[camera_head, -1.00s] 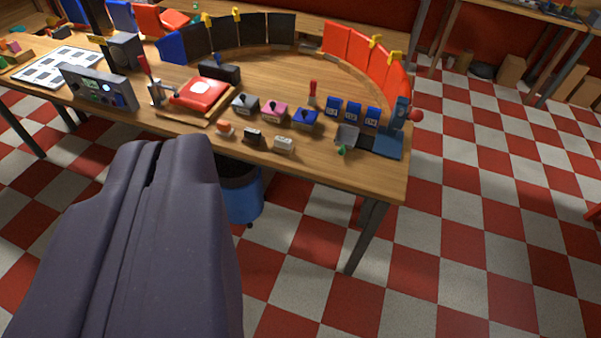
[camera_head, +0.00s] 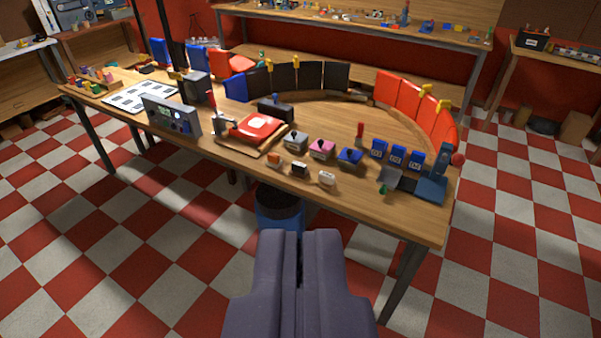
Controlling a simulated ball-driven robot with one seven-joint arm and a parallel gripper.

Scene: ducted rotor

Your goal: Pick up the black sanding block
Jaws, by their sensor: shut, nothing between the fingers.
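A small black block (camera_head: 300,170), which looks like the black sanding block, sits near the front edge of the wooden table (camera_head: 225,148). It stands between a small orange block (camera_head: 274,160) and a small white block (camera_head: 327,178). My gripper (camera_head: 300,234) is at the bottom middle of the view, with its two grey-purple fingers shut together and empty. It is in front of the table and apart from the block. The block is small in view, so its details are hard to tell.
Behind the small blocks stand grey (camera_head: 295,142), pink (camera_head: 321,150) and blue (camera_head: 350,157) knobbed pieces. A red press-like device (camera_head: 259,128) is to their left and a blue stand (camera_head: 432,188) to the right. A blue bin (camera_head: 279,211) is under the table edge.

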